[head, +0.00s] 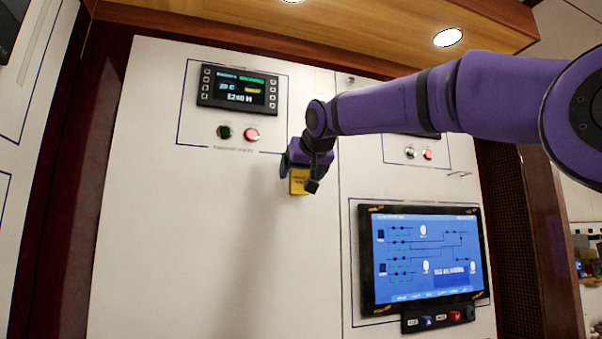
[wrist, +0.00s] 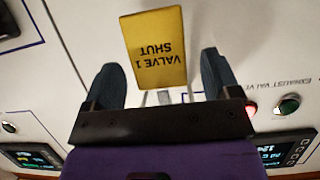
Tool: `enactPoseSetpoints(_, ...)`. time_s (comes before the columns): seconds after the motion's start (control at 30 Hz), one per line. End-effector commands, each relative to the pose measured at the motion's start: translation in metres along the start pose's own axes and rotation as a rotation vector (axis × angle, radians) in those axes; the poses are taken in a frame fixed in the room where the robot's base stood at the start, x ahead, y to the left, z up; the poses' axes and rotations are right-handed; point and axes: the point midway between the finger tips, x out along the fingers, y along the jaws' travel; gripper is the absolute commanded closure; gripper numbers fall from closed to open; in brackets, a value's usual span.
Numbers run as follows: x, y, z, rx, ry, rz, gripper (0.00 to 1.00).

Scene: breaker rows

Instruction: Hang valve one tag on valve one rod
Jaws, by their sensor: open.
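The valve one tag (wrist: 155,48) is a yellow plate reading "VALVE 1 SHUT", upside down in the wrist view. In the head view the tag (head: 299,184) shows as a small yellow patch at my gripper, close in front of the white panel. My gripper (wrist: 160,66) is open, one dark finger on each side of the tag with gaps between. In the head view my gripper (head: 308,180) partly covers the tag. Thin pale bars show just below the tag in the wrist view; I cannot tell whether they are the rod or whether the tag hangs on it.
A small display (head: 238,90) with green and red buttons is at the upper left of the panel (head: 190,220). A large blue screen (head: 425,258) is at the lower right. A wooden overhang (head: 370,35) runs above my arm. The panel below my gripper is bare.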

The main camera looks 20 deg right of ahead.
Motion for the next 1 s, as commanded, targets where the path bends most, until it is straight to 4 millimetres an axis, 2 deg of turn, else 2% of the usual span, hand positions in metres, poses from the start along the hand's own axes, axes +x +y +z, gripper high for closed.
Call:
enactPoseSetpoints(0.4, -0.072, 0.001, -0.001, 0.002, 0.004, -0.001, 0.18)
enactPoseSetpoints(0.53, -0.089, 0.001, -0.001, 0.001, 0.003, 0.000, 0.18)
enactPoseSetpoints(0.7, -0.102, 0.001, 0.000, 0.001, 0.001, 0.000, 0.18)
enactPoseSetpoints(1.0, -0.104, 0.001, 0.002, 0.000, -0.002, 0.000, 0.18)
